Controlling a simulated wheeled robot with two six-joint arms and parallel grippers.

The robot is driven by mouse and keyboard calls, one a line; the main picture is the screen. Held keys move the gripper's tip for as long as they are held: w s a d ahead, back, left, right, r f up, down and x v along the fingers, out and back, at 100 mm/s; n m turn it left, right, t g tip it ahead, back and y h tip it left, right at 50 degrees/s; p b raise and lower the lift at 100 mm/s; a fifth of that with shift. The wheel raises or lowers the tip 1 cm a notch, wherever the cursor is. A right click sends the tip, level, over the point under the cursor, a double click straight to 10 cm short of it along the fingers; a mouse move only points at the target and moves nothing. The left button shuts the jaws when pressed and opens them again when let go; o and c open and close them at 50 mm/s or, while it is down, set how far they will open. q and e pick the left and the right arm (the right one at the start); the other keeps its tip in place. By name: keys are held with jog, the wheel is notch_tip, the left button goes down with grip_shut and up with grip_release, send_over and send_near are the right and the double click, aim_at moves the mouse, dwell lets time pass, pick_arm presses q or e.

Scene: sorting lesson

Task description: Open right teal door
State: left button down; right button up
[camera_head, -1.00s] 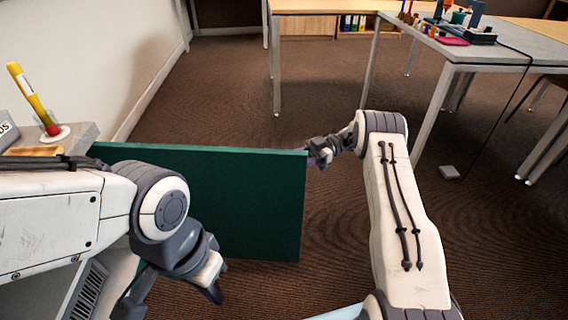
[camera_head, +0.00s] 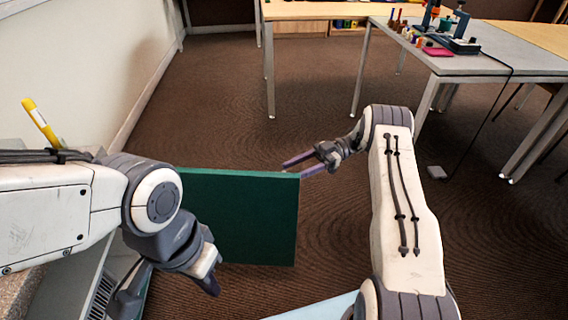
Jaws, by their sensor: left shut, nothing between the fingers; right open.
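The teal door (camera_head: 255,222) stands swung out from the cabinet in the middle of the head view. Its left part is hidden behind my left arm. My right gripper (camera_head: 292,168) is at the top right corner of the door, its two purple fingers spread apart. I cannot tell whether either finger touches the door. My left gripper (camera_head: 212,285) is shut and empty, pointing down in front of the door's lower left part.
A yellow marker (camera_head: 41,122) stands at the far left, partly behind my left arm. A grey table (camera_head: 490,66) with tools stands at the back right, a wooden table (camera_head: 320,9) at the back. A small grey box (camera_head: 437,172) lies on the open brown floor.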

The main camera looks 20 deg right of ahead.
jog(key=s+d+r+p, duration=0.5)
jog(key=p, duration=0.1)
jog(key=shift+s+d+r+g, duration=0.15)
jog(key=shift+s+d+g, duration=0.1)
jog(key=shift+s+g, duration=0.15)
